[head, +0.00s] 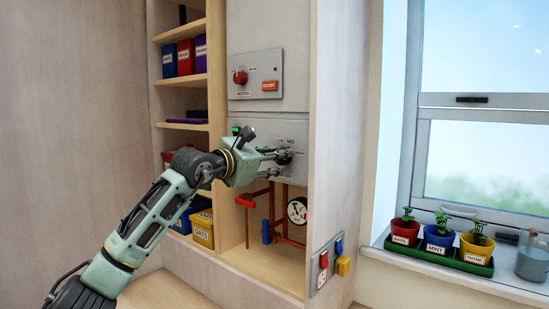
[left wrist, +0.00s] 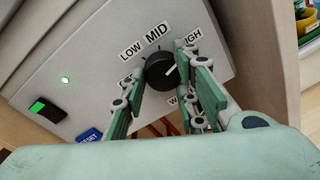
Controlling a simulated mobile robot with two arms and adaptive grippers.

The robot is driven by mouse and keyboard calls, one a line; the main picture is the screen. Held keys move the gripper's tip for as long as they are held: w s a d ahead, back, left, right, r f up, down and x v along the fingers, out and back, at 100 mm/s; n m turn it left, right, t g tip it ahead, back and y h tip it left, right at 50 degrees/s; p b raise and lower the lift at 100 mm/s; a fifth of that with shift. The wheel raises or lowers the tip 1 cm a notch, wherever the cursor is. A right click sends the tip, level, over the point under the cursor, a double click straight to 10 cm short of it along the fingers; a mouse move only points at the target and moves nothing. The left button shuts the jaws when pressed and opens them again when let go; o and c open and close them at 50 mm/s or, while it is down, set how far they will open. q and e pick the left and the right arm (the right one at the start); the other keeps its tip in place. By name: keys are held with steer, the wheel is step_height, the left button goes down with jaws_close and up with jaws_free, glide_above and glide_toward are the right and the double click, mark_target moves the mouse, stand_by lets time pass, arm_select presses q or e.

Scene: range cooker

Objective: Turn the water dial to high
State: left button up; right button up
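The water dial (left wrist: 160,72) is a round black knob on a grey panel (left wrist: 75,65). It also shows in the head view (head: 284,158), partly covered by the fingers. Its white pointer mark is turned to the upper right, on the side of the HIGH label (left wrist: 192,37), past MID (left wrist: 157,32) and LOW (left wrist: 130,52). My left gripper (left wrist: 160,75) has one finger on each side of the dial, close against it. In the head view the left gripper (head: 281,155) reaches the panel from the left. A label below the dial is mostly hidden. My right gripper is not in view.
The panel also bears a green-lit switch (left wrist: 47,109), a small green light (left wrist: 65,80) and a blue RESET button (left wrist: 90,136). Above is another panel (head: 255,74) with a red knob. Shelves stand left; a wooden side wall (head: 335,150) stands close on the right. Red pipes with a gauge (head: 297,210) lie below.

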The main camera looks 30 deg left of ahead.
arm_select(q)
steer(key=o, duration=0.3)
steer(key=shift+a+r, duration=0.15)
steer(key=shift+a, duration=0.25)
steer(key=shift+s+d, duration=0.1)
steer(key=shift+d, duration=0.1)
steer(key=s+a, duration=0.1)
steer(key=s, duration=1)
steer(key=shift+s+a+r, duration=0.25)
steer(key=shift+s+r, duration=0.05)
steer(key=shift+s, duration=0.1)
steer(key=shift+f, duration=0.1)
